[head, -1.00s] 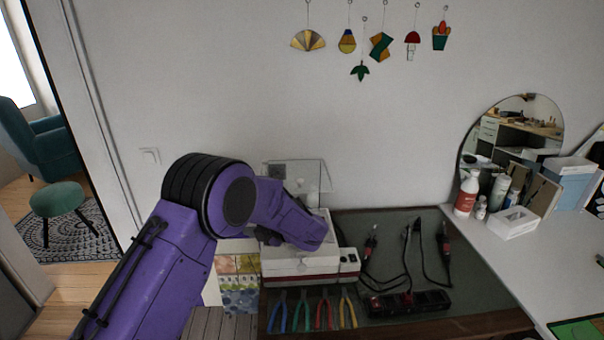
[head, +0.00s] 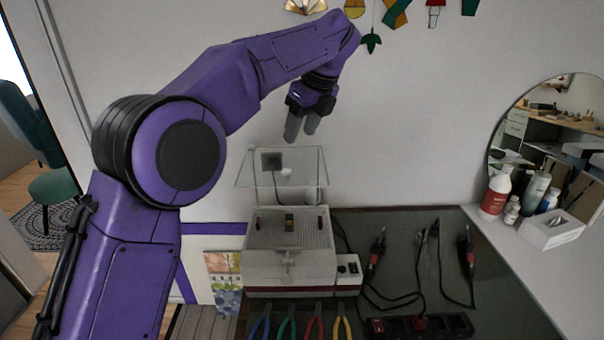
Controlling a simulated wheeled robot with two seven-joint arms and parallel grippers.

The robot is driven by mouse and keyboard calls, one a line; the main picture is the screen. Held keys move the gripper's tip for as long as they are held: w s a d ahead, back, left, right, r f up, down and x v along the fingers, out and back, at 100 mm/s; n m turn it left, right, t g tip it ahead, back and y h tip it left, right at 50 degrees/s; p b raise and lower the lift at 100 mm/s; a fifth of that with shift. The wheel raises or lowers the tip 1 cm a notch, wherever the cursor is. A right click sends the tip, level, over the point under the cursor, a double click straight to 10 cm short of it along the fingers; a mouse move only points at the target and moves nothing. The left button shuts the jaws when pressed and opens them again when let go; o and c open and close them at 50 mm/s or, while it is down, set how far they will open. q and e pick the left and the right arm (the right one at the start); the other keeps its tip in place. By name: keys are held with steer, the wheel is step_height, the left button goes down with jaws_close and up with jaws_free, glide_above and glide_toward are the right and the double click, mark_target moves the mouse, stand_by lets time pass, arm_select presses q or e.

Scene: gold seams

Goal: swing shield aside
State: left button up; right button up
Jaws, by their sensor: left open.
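The shield (head: 304,168) is a clear, thin-edged panel at the back of a white grinder-like machine (head: 290,274). It stands up behind the machine's grated top, tilted against the wall side. My left gripper (head: 301,127) hangs fingers-down just above the shield's top edge, with a gap showing between its grey fingers. It is open, holds nothing, and appears apart from the panel, though depth is hard to judge. The machine's grated top (head: 320,232) is uncovered, with small dark and brass parts on it. My right gripper is out of view.
Pliers (head: 316,325) with coloured handles lie in front of the machine. Corded tools (head: 377,252) and a black power strip (head: 420,325) lie to its right. Glass ornaments (head: 371,40) hang on the wall near my left wrist. Bottles (head: 495,190) and a round mirror stand at right.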

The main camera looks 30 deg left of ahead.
mark_target(287, 170)
arm_select(q)
steer(key=x, duration=1)
steer(key=shift+s+f, duration=0.25)
steer(key=shift+s+a+f, duration=0.1)
steer(key=shift+s+f, duration=0.15)
steer(key=shift+f, duration=0.05)
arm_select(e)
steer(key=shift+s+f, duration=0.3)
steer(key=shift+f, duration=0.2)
arm_select(q)
steer(key=shift+w, duration=0.15)
jaws_close()
